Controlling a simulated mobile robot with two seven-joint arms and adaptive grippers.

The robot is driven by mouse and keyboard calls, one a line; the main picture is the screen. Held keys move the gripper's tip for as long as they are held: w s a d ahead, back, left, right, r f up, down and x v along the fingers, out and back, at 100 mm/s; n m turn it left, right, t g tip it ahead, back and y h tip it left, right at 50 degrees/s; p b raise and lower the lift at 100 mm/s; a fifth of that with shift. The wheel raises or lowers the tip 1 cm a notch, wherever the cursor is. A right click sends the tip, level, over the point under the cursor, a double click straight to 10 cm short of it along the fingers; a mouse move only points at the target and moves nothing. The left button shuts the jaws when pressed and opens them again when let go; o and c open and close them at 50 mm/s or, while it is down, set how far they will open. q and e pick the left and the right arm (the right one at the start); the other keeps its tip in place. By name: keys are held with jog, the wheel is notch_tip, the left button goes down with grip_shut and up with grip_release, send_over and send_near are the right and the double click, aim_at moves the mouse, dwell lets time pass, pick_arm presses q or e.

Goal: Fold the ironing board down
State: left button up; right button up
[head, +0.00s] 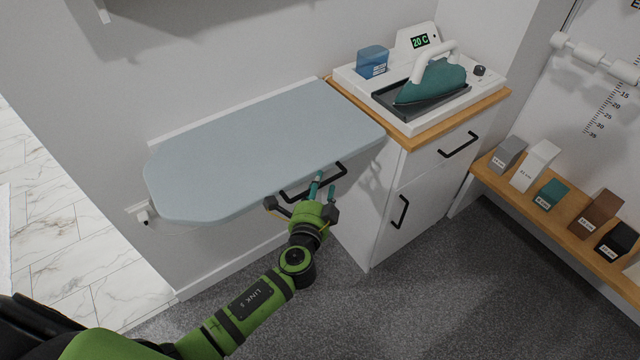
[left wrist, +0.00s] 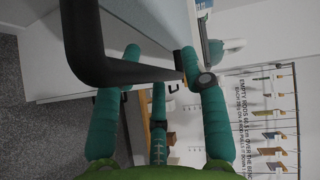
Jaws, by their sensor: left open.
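The ironing board (head: 260,150) is a pale blue-grey panel with a rounded left end, standing out level from the wall. A black bar handle (head: 298,196) is at its front edge, near the right end. My left gripper (head: 323,184) is at this handle with its teal fingers open. In the left wrist view the handle (left wrist: 85,40) looms large and crosses in front of the fingers (left wrist: 160,58). The board's pale edge (left wrist: 165,22) shows above them. I cannot tell whether the fingers touch the bar. My right gripper is in neither view.
A white cabinet (head: 428,192) with a wooden top stands close right of the board, carrying a teal iron (head: 432,84) on a white station. A wooden shelf (head: 560,225) with small boxes is further right. The grey carpet (head: 430,310) in front is clear.

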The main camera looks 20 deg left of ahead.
pick_arm(q)
jog(key=shift+w+f, duration=0.1)
jog(key=shift+w, duration=0.35)
grip_shut()
notch_tip(320, 180, up, 7)
jog(key=p, duration=0.5)
jog(key=shift+w+a, duration=0.15)
grip_release()
